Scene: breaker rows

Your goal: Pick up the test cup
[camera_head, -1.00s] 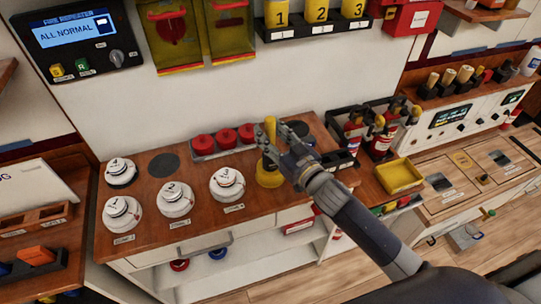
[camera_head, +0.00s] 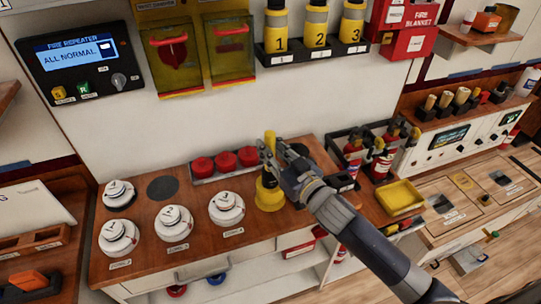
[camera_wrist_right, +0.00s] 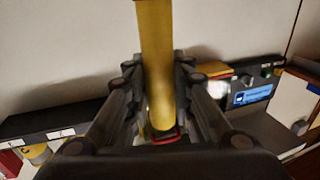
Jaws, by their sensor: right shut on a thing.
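The test cup (camera_head: 268,196) appears to be the yellow piece with a round base, dark collar and upright yellow handle. It looks upright on the wooden counter, right of the white detectors; I cannot tell whether its base touches the wood. My right gripper (camera_head: 268,152) comes in from the right and is shut on the handle above the collar. In the right wrist view the yellow handle (camera_wrist_right: 158,70) stands between the fingers. The fingers and palm partly hide the cup's right side. My left gripper is not in view.
Several white round detectors (camera_head: 173,226) stand left of the cup on the counter (camera_head: 145,205). Red round pieces in a rack (camera_head: 223,163) stand behind it. Numbered yellow canisters (camera_head: 315,28) hang above.

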